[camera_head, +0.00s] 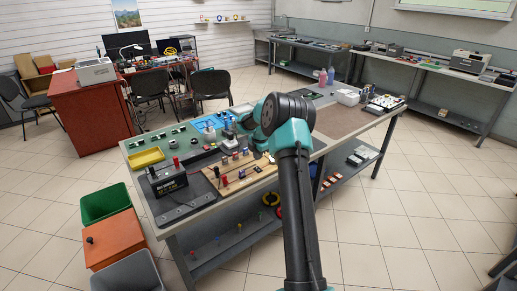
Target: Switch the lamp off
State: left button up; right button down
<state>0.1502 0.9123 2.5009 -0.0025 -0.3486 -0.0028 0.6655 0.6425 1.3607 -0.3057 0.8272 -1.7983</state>
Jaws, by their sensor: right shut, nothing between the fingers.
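No switch can be made out. My right arm comes up from the bottom of the view and bends left over the workbench (205,206). My right gripper (228,133) is small and partly hidden by the arm's wrist; it is shut and empty above the middle of the bench, far from the desk lamp. My left gripper is not in view.
A wooden board with coloured fittings (240,173), a black box (167,180) and a yellow tray (146,158) are on the bench. Green (104,203) and orange (114,239) bins stand at its left. Chairs (150,87) stand between bench and desk. Floor to the right is clear.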

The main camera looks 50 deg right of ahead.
aim_at(257, 168)
jog(key=f, duration=0.5)
jog(key=shift+w+d+f, duration=0.1)
jog(key=shift+w+f, duration=0.25)
jog(key=shift+f, duration=0.05)
